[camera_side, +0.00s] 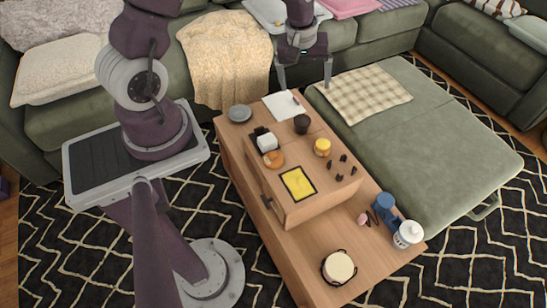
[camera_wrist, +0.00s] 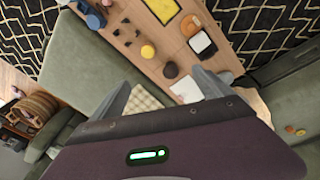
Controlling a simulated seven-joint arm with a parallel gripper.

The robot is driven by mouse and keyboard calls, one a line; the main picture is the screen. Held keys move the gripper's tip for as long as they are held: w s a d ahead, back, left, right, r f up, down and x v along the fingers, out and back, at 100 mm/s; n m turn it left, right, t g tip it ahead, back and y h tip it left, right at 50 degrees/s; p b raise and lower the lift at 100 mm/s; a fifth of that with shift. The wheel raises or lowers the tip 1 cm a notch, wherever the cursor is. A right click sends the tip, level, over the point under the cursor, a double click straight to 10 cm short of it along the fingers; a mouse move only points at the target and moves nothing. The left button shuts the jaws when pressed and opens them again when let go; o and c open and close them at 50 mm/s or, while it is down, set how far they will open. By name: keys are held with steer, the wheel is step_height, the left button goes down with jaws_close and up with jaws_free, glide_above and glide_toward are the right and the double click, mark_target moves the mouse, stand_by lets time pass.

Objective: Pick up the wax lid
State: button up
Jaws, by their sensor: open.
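No object is plainly a wax lid. The likeliest is a small round yellow piece (camera_side: 322,148) on the wooden table's raised part, also in the wrist view (camera_wrist: 147,51). It stands upright and apart from its neighbours. I cannot tell whether its top is a separate lid. My gripper (camera_side: 304,82) is open and empty, high above the table's far end with its fingers pointing down. In the wrist view my gripper (camera_wrist: 160,92) shows both fingers spread, with the yellow piece beyond them toward the top.
A dark cup (camera_side: 301,124) stands near the yellow piece. Around lie an orange ring-shaped item (camera_side: 273,159), a white-and-black box (camera_side: 266,142), a yellow framed panel (camera_side: 298,184), a grey dish (camera_side: 240,113) and several small dark pieces (camera_side: 339,168). Green seating borders the wooden table (camera_side: 290,237).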

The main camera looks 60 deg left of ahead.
steer(key=s+a+f+n+g, duration=0.1)
steer(key=a+f+n, duration=0.1)
steer(key=f, duration=0.5)
steer(key=s+a+f+n, duration=0.1)
steer(key=s+f+n, duration=0.1)
steer(key=f, duration=0.6)
steer(key=n+g, duration=0.1)
steer(key=n, duration=0.1)
glide_above(273, 153)
step_height(273, 153, down, 9)
steer(key=shift+w+d+r, duration=0.1)
steer(key=shift+w, duration=0.05)
step_height(273, 153, down, 7)
steer(key=shift+f, duration=0.1)
steer(key=c, duration=1.4)
